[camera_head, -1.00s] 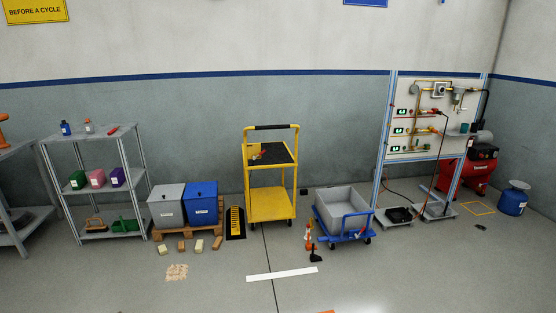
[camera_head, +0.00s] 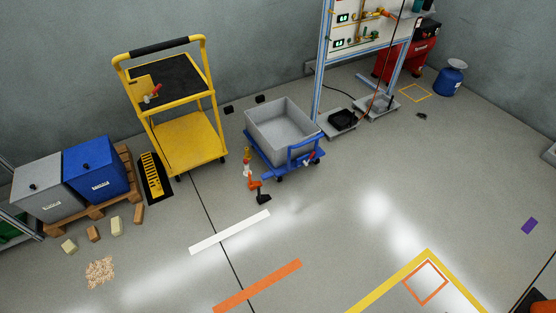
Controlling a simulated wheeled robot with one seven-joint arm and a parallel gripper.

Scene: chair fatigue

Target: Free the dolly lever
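A blue dolly (camera_head: 300,158) stands on the floor near the back wall, right of the yellow cart. It carries a grey open tub (camera_head: 262,134) that looks empty. A small red and white part, perhaps the dolly lever (camera_head: 309,156), shows at the dolly's front right by its blue handle frame. It is too small to tell its state. A small orange and white item (camera_head: 247,166) stands at the dolly's left front corner, with an orange and black piece (camera_head: 259,193) on the floor just in front. My gripper is not in view.
A yellow cart (camera_head: 196,140) stands left of the dolly. Grey (camera_head: 45,192) and blue (camera_head: 98,170) bins sit on a pallet at left, with blocks (camera_head: 117,226) in front. A test bench (camera_head: 318,75) stands behind right. The floor with its tape markings (camera_head: 258,286) is open.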

